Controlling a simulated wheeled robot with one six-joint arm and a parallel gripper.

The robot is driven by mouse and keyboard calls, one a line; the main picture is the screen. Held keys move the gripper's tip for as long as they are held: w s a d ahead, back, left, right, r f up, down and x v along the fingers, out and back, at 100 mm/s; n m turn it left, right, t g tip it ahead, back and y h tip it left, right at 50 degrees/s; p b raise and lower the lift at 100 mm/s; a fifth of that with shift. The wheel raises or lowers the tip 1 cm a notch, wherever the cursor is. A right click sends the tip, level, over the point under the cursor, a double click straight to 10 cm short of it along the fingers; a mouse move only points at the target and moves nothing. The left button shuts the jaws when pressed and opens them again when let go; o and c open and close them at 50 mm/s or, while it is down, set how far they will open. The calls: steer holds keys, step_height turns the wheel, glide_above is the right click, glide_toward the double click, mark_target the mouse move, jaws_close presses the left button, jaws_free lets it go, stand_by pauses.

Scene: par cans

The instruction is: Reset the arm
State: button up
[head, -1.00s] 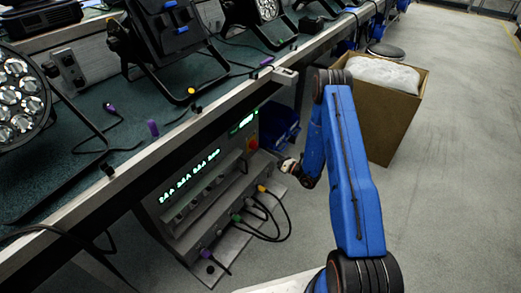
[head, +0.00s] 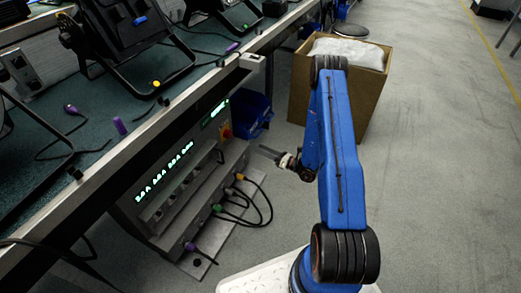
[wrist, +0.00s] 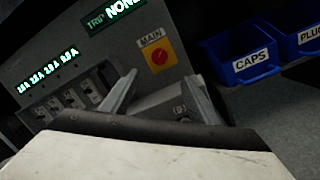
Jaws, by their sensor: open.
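My blue arm is bent in front of the bench in the head view. My gripper (head: 270,153) points left towards the power unit (head: 165,190) under the bench, a little apart from it. In the wrist view the two grey fingers of my gripper (wrist: 160,103) stand apart with nothing between them. Past them is the unit's panel (wrist: 85,60) with a red MAIN knob (wrist: 159,57) on a yellow plate. The green display above it reads TRIP NONE.
Blue bins, one labelled CAPS (wrist: 245,60), sit right of the unit. A cardboard box (head: 365,90) with white wrapping stands behind my arm. Black lamps (head: 130,35) and cables lie on the bench (head: 95,140). Cables hang from the unit's front. Floor at right is clear.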

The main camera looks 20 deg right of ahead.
steer(key=s+a+r+n+g+y, duration=0.2)
steer(key=a+r+n+g, duration=0.25)
steer(key=r, duration=0.45)
steer(key=s+a+r+n+g+y, duration=0.2)
steer(key=a+r+n+g, duration=0.25)
steer(key=r, duration=0.45)
steer(key=s+a+r+n+g+h, duration=0.2)
steer(key=s+a+r+n+g, duration=0.45)
steer(key=s+r+n, duration=0.45)
steer(key=s+r+n+h, duration=0.4)
steer(key=s, duration=0.4)
steer(key=s+r+n+h, duration=0.4)
steer(key=s+r, duration=0.1)
steer(key=s, duration=0.3)
steer(key=s+d+r+n+t+h, duration=0.5)
steer(key=s+d+r+n+h, duration=0.1)
steer(key=s+d, duration=0.4)
steer(key=shift+s+d+r+n+t+h, duration=0.15)
steer(key=shift+s+r+n+t+h, duration=0.1)
steer(key=shift+s+n+t+h, duration=0.15)
